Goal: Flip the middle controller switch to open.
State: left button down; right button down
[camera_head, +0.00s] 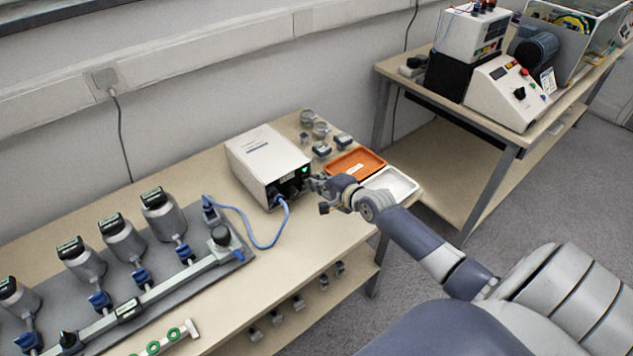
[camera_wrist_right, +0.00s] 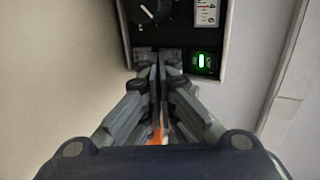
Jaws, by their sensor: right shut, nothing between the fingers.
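The controller is a white box (camera_head: 265,155) on the near table, its dark front panel facing my right arm. A green-lit switch (camera_wrist_right: 203,61) sits low on the right of that panel in the right wrist view; its green glow (camera_head: 305,169) also shows in the head view. A black knob (camera_wrist_right: 150,9) is above and left of it. My right gripper (camera_head: 313,184) is in front of the panel, fingers together and empty. In the wrist view its fingertips (camera_wrist_right: 158,58) are at the panel's lower edge, left of the green switch; contact cannot be told. My left gripper is out of view.
A blue cable (camera_head: 267,243) runs from the controller to a grey rig with several metal cylinders (camera_head: 122,238). An orange tray (camera_head: 356,163) and a white tray (camera_head: 392,184) lie right of the controller. Small metal parts (camera_head: 321,130) stand behind. Another bench (camera_head: 545,118) holds instruments.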

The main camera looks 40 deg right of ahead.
jog(key=shift+w+f+t+b, duration=0.25)
jog(key=shift+f+t+b, duration=0.15)
jog(key=shift+b, duration=0.8)
jog(key=shift+r, duration=0.3)
jog(key=shift+f, duration=0.25)
jog(key=shift+r+p, duration=0.1)
jog(key=shift+p, duration=0.2)
